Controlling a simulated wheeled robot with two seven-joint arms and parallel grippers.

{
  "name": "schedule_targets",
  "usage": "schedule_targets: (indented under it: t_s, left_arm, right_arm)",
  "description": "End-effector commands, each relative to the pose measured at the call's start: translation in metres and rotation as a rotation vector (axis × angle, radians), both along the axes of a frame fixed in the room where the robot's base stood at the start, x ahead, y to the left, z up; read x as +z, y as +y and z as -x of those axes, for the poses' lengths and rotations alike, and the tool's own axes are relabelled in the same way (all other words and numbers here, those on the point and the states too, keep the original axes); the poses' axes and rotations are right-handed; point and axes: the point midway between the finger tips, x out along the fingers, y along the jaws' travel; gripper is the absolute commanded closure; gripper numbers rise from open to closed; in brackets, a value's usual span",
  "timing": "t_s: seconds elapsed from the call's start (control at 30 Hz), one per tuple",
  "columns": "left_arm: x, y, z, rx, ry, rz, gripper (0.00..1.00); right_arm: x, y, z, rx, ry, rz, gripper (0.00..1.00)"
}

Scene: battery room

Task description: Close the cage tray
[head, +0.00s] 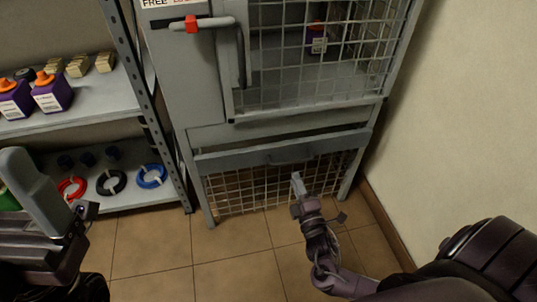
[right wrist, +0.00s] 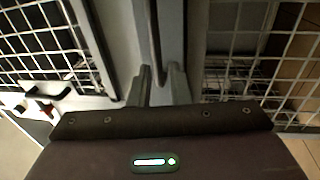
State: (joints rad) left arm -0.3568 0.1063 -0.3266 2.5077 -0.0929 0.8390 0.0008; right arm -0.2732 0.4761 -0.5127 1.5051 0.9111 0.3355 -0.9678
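The cage tray's grey front (head: 235,160) runs across the cabinet below the mesh door. It seems to stand slightly forward of the frame, but how far I cannot tell. Its bar handle (head: 290,158) is at the middle. My right gripper (head: 298,182) is just in front of the tray front, close to the handle. In the right wrist view its two fingers (right wrist: 162,85) are apart, with the upright-looking handle bar (right wrist: 154,35) running towards the gap; contact is unclear. My left gripper (head: 35,190) shows partly at the left edge, away from the cabinet.
The upper mesh door (head: 290,60) with its red-marked latch handle (head: 191,23) is above the tray. A shelf rack (head: 110,100) at left holds purple containers (head: 52,92) and coloured cable rings (head: 152,175). A wall (head: 450,110) is close on the right. The tiled floor (head: 225,250) in front is clear.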

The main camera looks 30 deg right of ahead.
Motion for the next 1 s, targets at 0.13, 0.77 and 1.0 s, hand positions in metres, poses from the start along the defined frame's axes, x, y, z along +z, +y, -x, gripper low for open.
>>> schedule_targets:
  t_s: [0.13,0.77,1.0]
  left_arm:
    - [0.001,0.002,0.005,-0.001,-0.028,0.011,0.00]
    - [-0.009,0.001,0.006,0.000,-0.058,0.007,0.00]
    - [-0.007,0.001,0.006,0.000,-0.062,0.008,0.00]
  right_arm:
    - [0.000,-0.009,0.012,-0.047,-0.017,0.007,0.83]
    - [0.015,-0.026,-0.060,-0.049,-0.019,0.008,0.83]
    - [0.015,-0.026,-0.061,-0.049,-0.018,0.007,0.83]
